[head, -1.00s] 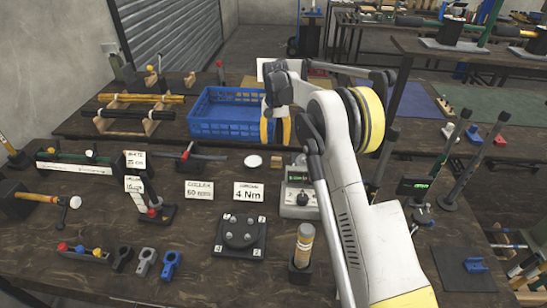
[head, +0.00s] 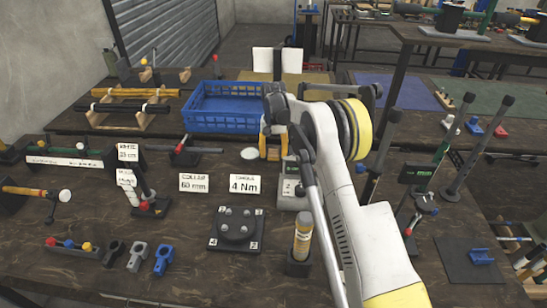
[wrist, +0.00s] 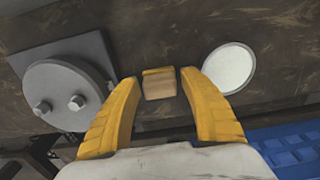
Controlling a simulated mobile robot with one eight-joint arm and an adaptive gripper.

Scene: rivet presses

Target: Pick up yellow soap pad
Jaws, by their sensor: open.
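The soap pad (wrist: 159,84) is a small block with a yellow top edge and a tan side, lying on the dark wooden bench in the wrist view. In that view my gripper (wrist: 160,80) is open, with one yellow finger to each side of the pad and a gap on both sides. I cannot tell how high the fingertips are above the bench.
The white disc (wrist: 230,68) lies close beside the right finger. A grey plate with a bolted round top (wrist: 62,92) stands to the left. The blue crate (head: 225,122) is just behind my gripper. Sign cards (head: 245,184) stand in front.

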